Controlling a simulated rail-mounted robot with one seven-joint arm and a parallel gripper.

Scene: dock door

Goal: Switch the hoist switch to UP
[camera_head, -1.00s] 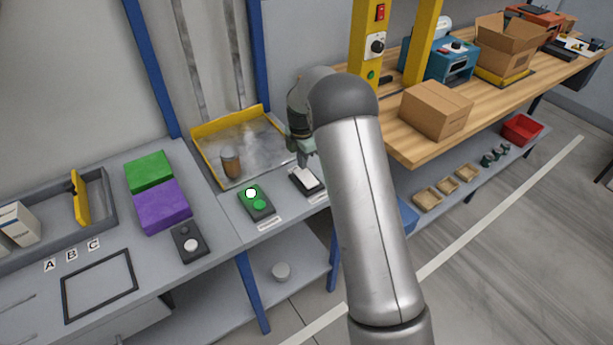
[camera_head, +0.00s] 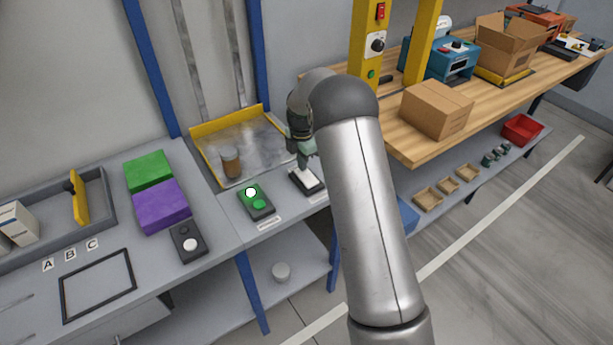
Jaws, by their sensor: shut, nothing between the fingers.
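A switch (camera_head: 314,189) with a dark base and a pale rocker stands on the grey bench, with a label strip in front of it. It looks like the hoist switch, but I cannot read the label or tell which way the rocker is tipped. My gripper (camera_head: 304,166) points down, shut and empty, with its fingertips at the far part of the rocker. It hides part of the rocker, and I cannot tell whether it touches.
Left of the switch is a box with green and white buttons (camera_head: 256,203). Behind is a yellow-edged metal tray (camera_head: 262,150) holding a brown cylinder (camera_head: 231,162). A yellow post (camera_head: 366,50) and a wooden bench with a cardboard box (camera_head: 436,109) stand to the right.

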